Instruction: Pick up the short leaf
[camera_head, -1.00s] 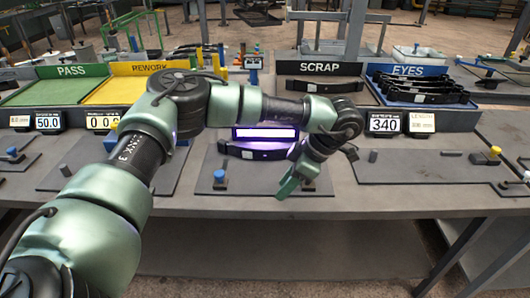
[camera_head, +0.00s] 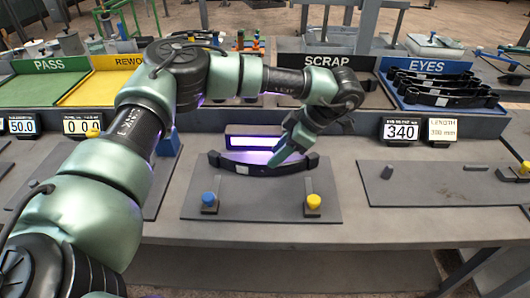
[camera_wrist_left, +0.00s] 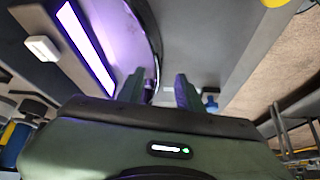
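The short leaf (camera_head: 243,168) is a dark, gently curved spring strip with a pale label. It lies on the central grey plate in front of a glowing purple-white light bar (camera_head: 255,141). My left gripper (camera_head: 276,160) reaches down over the leaf's right half. In the left wrist view its two fingers (camera_wrist_left: 159,88) are apart, and a dark curved edge, apparently the leaf's, runs towards the gap between them. I cannot tell whether they touch it. My right gripper is in neither view.
The central plate (camera_head: 255,228) bears a blue-knobbed post (camera_head: 209,201) and a yellow-knobbed post (camera_head: 313,203) in front of the leaf. Behind are PASS (camera_head: 35,90), REWORK, SCRAP and EYES (camera_head: 480,107) bays; EYES holds several dark leaves. A 340 display (camera_head: 400,131) stands to the right.

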